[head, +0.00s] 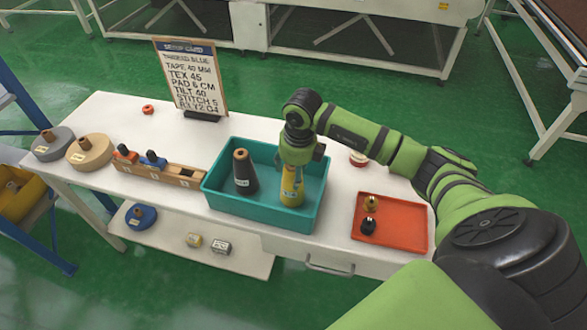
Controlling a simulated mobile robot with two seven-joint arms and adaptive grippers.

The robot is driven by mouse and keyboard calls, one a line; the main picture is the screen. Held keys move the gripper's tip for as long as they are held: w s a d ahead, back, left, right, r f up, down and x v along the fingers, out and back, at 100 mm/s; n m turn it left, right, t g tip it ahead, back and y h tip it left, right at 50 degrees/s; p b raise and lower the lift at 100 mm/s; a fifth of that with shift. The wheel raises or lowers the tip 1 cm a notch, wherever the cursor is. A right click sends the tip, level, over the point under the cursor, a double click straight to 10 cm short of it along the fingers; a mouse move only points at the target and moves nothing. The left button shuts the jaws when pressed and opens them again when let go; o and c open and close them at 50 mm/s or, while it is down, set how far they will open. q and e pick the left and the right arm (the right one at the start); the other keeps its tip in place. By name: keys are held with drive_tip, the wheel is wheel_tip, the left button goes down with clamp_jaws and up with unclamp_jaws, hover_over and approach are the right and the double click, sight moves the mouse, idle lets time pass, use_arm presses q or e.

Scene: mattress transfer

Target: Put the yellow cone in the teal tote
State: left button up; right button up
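The yellow cone (291,188) is inside the teal tote (222,200), in its right half, nearly upright. I cannot tell if its base touches the tote floor. My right gripper (297,162) points down right over the cone and covers its top. The fingers are hard to make out, so I cannot tell whether they are closed on it. A dark grey cone (244,172) with a brown tip stands in the tote to the left of the yellow one. My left gripper is not in view.
A wooden rack (178,176) with spools stands left of the tote, and an orange tray (392,236) with small parts lies to its right. A setup card (188,78) stands behind. Grey (52,144) and tan (89,151) discs lie at the left end.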

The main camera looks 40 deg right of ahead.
drive_tip(key=shift+r, duration=0.25)
wheel_tip(320, 180, up, 12)
drive_tip(key=s+b, duration=0.1)
drive_tip(key=b, duration=0.1)
drive_tip(key=shift+s+f, duration=0.15)
drive_tip(key=shift+s, duration=0.15)
